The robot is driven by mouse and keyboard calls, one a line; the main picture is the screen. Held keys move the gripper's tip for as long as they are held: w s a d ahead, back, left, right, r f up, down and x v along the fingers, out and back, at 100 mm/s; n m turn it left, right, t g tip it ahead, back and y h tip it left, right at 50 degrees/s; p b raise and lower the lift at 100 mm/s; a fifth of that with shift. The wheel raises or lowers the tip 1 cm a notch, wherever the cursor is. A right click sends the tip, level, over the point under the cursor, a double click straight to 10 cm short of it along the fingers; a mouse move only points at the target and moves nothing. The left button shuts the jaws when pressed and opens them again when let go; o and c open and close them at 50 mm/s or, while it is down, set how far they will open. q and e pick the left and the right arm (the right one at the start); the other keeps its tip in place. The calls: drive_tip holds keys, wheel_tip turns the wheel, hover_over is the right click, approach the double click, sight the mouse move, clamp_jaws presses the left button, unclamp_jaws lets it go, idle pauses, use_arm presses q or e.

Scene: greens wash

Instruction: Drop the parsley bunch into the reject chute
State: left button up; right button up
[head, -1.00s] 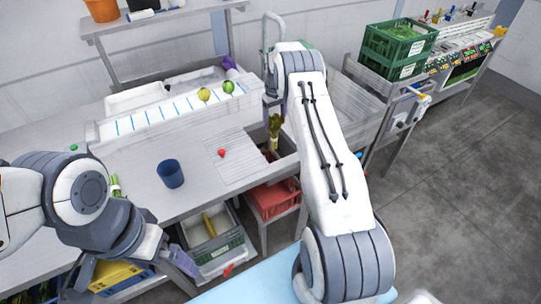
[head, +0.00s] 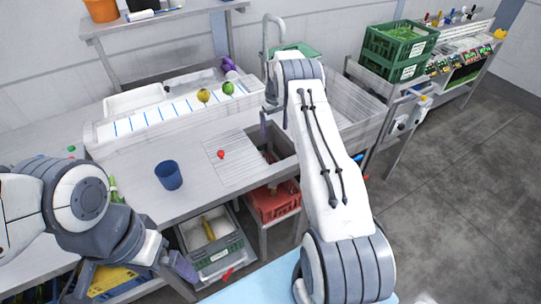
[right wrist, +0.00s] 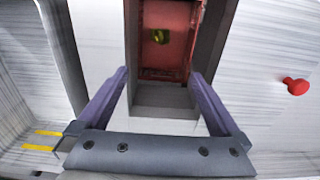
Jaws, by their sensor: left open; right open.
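The parsley bunch (right wrist: 160,36) shows in the right wrist view as a small green-yellow clump lying in the red crate, seen down through the reject chute. The chute (right wrist: 163,97) is a rectangular opening in the counter; in the head view its opening (head: 284,147) is partly hidden by my right arm. My right gripper (right wrist: 160,75) is open and empty above the chute, its two purple fingers apart; it also shows in the head view (head: 267,121). My left gripper (head: 130,277) is open at the lower left, away from the chute.
The red crate (head: 275,206) stands below the counter. A blue cup (head: 168,175) and a red radish-like item (head: 221,154) lie left of the chute. A white trough (head: 140,128) holds a yellow and a green round item. Green crates (head: 397,42) stand back right.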

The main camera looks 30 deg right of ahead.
wheel_tip(320, 180, up, 10)
drive_tip(key=b, duration=0.2)
wheel_tip(320, 180, down, 11)
drive_tip(key=p, duration=0.3)
wheel_tip(320, 180, up, 6)
drive_tip(key=shift+f+p, duration=0.1)
drive_tip(key=shift+p, duration=1.05)
drive_tip(key=shift+f, duration=0.1)
